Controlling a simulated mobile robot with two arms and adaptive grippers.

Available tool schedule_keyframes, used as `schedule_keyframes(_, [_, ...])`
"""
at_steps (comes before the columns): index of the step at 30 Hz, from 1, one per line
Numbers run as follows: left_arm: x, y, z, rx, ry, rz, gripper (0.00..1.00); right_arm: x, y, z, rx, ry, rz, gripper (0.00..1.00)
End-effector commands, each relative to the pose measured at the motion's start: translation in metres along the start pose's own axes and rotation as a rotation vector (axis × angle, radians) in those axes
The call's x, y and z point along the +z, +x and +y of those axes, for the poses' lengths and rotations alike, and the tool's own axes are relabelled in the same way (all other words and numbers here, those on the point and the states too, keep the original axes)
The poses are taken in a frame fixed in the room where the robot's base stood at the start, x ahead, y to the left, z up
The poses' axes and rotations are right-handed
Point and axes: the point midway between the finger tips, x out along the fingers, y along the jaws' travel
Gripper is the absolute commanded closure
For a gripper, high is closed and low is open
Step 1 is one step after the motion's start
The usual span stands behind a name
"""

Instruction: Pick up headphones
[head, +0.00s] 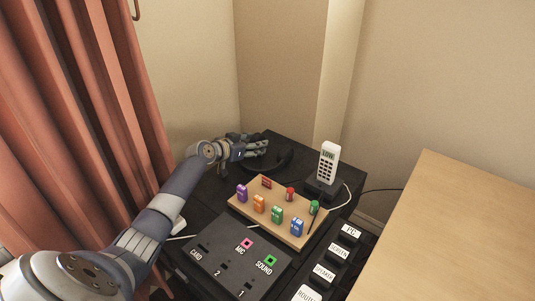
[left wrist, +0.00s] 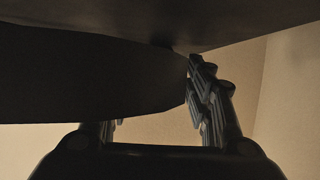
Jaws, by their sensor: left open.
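The black headphones (head: 284,163) lie at the back of the dark cabinet top (head: 266,137), partly hidden by my left gripper and hard to tell from the dark surface. My left gripper (head: 266,146) is open, low at the cabinet's back left, over or beside the headphones. In the left wrist view a large dark curved shape (left wrist: 90,80), probably part of the headphones, covers most of one finger. The other finger (left wrist: 207,95) shows at its right edge; I cannot tell if they touch. My right gripper is in neither view.
A wooden board with coloured pieces (head: 300,237) stands in front of the headphones. A white handset in a dark base (head: 323,190) is to the right. A black labelled panel (head: 215,262) lies nearer. Red curtains (head: 75,110) hang left; a wooden desk (head: 460,235) is right.

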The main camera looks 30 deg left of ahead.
Motion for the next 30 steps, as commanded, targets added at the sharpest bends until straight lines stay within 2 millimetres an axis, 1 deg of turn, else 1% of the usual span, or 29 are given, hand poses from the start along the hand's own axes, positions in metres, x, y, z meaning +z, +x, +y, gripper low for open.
schedule_keyframes(3, [-0.001,0.004,0.000,0.000,0.001,0.001,0.52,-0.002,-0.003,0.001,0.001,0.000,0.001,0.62])
schedule_keyframes(9, [0.000,0.004,0.000,0.000,0.001,0.000,0.52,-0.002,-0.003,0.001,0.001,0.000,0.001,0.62])
schedule_keyframes(11, [0.000,0.004,0.000,0.000,0.001,0.000,0.66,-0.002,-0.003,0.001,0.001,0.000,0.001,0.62])
schedule_keyframes(12, [0.000,0.004,0.000,0.000,0.001,0.000,0.75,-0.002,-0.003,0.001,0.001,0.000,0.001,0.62])
schedule_keyframes(14, [0.000,0.004,0.000,0.000,0.001,0.000,0.88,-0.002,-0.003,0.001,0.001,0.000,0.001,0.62])
schedule_keyframes(15, [0.000,0.004,0.000,0.000,0.001,0.000,0.97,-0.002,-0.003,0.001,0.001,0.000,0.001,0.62])
schedule_keyframes(16, [0.000,0.004,0.000,0.000,0.001,-0.001,1.00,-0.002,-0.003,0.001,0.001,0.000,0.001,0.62])
schedule_keyframes(26, [-0.002,0.004,0.000,-0.001,0.002,0.001,1.00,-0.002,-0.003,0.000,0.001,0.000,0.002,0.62])
schedule_keyframes(29, [-0.008,0.001,-0.001,-0.001,0.003,0.002,1.00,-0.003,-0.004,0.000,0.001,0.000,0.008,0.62])
schedule_keyframes(30, [-0.013,-0.001,-0.001,-0.001,0.004,0.002,1.00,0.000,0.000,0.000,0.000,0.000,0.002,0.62])
